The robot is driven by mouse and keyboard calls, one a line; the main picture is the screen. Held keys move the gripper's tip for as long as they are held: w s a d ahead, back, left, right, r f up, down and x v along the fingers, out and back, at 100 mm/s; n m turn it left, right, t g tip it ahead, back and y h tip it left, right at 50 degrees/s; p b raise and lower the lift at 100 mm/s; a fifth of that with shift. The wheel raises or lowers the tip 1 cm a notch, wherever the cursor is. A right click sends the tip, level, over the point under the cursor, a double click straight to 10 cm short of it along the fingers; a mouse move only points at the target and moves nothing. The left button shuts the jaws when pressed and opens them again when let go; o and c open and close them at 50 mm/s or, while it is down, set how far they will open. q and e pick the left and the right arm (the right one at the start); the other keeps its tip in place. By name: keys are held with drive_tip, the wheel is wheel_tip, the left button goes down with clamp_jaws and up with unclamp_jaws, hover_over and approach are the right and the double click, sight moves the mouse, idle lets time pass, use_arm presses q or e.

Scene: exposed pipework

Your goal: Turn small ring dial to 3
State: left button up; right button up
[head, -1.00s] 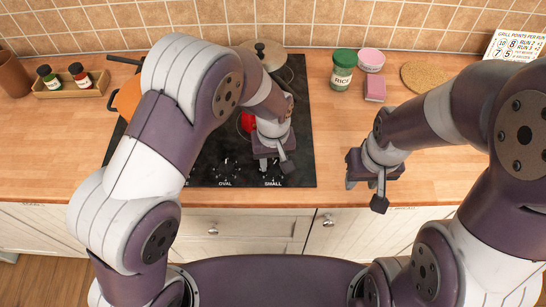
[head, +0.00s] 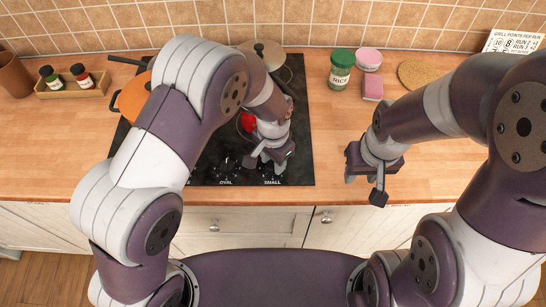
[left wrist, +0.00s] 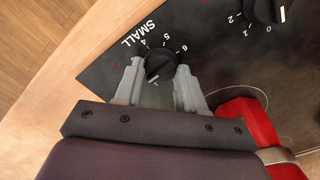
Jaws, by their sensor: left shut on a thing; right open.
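The small ring dial (left wrist: 160,66) is a black knob on the black cooktop (head: 306,150), beside the word SMALL and the printed numbers 4, 5 and 6 in the left wrist view. My left gripper (left wrist: 160,70) is shut on this knob, one grey finger on each side. In the head view my left gripper (head: 268,160) is at the cooktop's front edge, above the SMALL label, and hides the knob. I cannot tell which number the dial's pointer faces. My right gripper (head: 368,182) is open and empty over the counter's front edge.
Another black knob (left wrist: 265,10) sits nearby with its white mark near 0. A red item (left wrist: 248,125) stands close to my left gripper. An orange pot (head: 132,97) and a lidded pan (head: 266,52) are on the cooktop. A green rice jar (head: 341,68) stands to the right.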

use_arm(q)
drive_tip(key=m, duration=0.5)
drive_tip(key=shift+r+m+p, duration=0.1)
drive_tip(key=shift+m+p, duration=0.2)
drive_tip(key=shift+p, duration=0.05)
drive_tip(key=shift+d+m, duration=0.1)
drive_tip(key=shift+m, duration=2)
drive_tip(key=o, duration=1.1)
drive_tip(key=shift+c, duration=0.2)
wheel_tip(320, 180, up, 13)
drive_tip(key=b, duration=0.1)
drive_tip(key=shift+f, duration=0.2)
